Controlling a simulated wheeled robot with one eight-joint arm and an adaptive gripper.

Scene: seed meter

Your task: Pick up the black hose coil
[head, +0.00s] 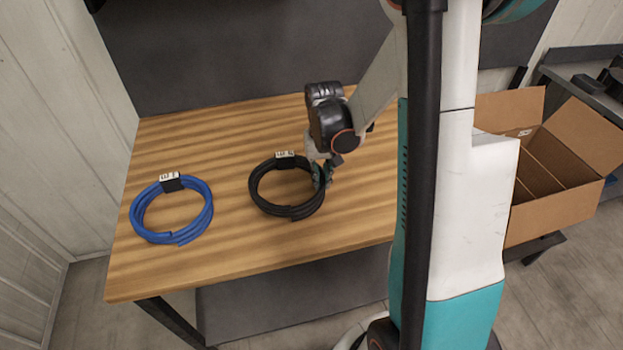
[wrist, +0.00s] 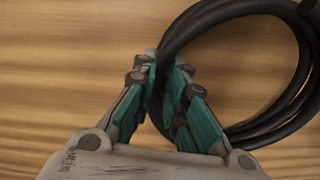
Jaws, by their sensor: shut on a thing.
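The black hose coil (head: 262,205) lies flat on the wooden table, with a black tie and white label at its back edge. My gripper (head: 321,172) is at the coil's right side in the head view. In the wrist view the gripper (wrist: 167,85) has its teal fingers on either side of the coil's strands, shut on them. The hose (wrist: 178,35) passes between the fingers and curves off to the right. The coil appears to rest on the table.
A blue hose coil (head: 141,230) with a labelled tie lies to the left on the wooden table (head: 225,255). An open cardboard box (head: 545,215) with dividers stands to the right, beyond my arm. A grey panel rises behind the table. Bare tabletop separates the coils.

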